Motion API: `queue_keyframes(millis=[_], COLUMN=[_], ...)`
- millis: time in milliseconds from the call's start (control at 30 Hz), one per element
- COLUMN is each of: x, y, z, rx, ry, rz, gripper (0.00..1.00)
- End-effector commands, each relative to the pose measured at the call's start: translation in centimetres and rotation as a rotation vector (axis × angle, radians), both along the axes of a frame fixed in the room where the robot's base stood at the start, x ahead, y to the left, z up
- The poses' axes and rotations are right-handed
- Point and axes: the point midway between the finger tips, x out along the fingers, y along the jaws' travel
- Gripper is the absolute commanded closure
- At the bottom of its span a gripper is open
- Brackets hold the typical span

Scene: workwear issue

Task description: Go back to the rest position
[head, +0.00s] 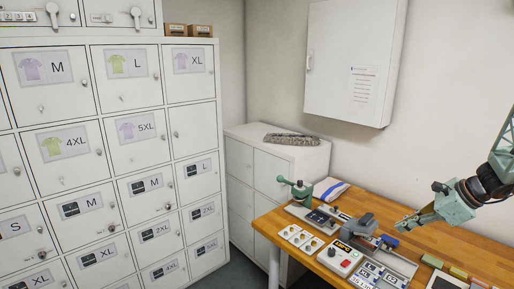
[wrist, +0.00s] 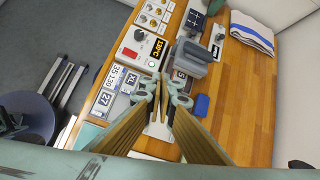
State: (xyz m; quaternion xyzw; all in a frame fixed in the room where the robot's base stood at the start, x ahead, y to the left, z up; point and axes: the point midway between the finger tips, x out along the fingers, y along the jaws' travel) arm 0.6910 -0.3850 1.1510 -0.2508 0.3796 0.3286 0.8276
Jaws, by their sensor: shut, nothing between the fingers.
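My gripper (head: 404,224) is at the right in the head view, above the wooden bench. Its fingers are shut with nothing held, and the arm comes in from the right edge. In the wrist view my gripper (wrist: 163,86) points down over the bench, its fingertips close together near the grey device (wrist: 193,66) and the number plates (wrist: 112,100). I cannot tell exactly how high the tips are above the bench.
The wooden bench (head: 430,240) carries a grey device (head: 358,228), a control box with a red button (head: 340,258), a green hand press (head: 300,190) and a folded cloth (head: 333,191). White lockers (head: 105,95) fill the left. A wall cabinet (head: 350,60) hangs behind.

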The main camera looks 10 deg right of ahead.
Motion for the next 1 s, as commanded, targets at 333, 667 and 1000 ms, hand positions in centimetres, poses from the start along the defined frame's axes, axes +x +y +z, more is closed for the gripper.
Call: queue_keyframes(millis=[333,667,1000], x=[-1.2,-3.4,-6.7], y=[7.5,14.0,20.2], z=[4.6,8.2,11.2], rx=[-0.109,-0.213,-0.318], ry=[-0.03,-0.06,-0.091], rz=[0.22,0.424,0.632], gripper=[1.0,1.0,1.0])
